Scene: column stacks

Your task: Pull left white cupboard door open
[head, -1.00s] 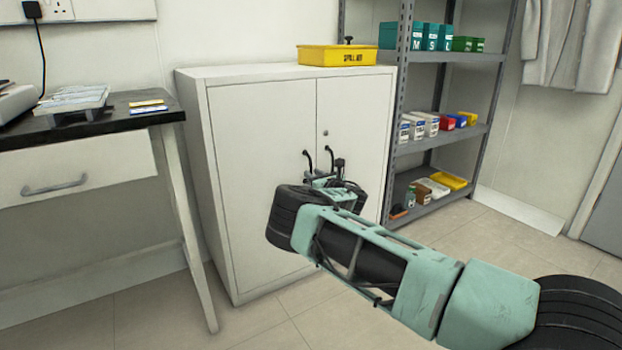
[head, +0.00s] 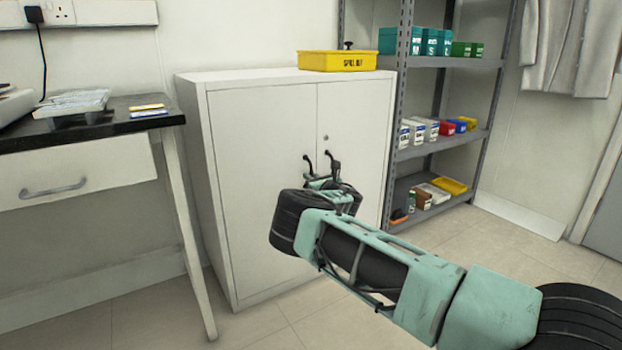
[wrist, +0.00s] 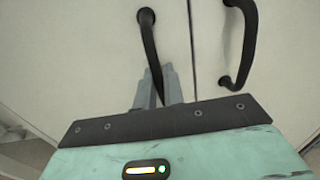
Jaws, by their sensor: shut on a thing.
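The white cupboard has a left door (head: 262,170) and a right door (head: 355,130), both flush with the front. Each door has a black bow handle near the middle seam. In the wrist view the left handle (wrist: 149,45) runs down between the fingers of my gripper (wrist: 158,88), which are shut on it. The right handle (wrist: 248,45) is free, to the right of the fingers. In the head view my arm hides the lower part of the handles and part of the doors.
A yellow box (head: 337,61) sits on the cupboard top. A grey shelf rack (head: 450,140) with boxes stands close on the right. A dark-topped desk (head: 100,115) with a drawer stands on the left. Bare floor (head: 255,325) shows in front of the cupboard.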

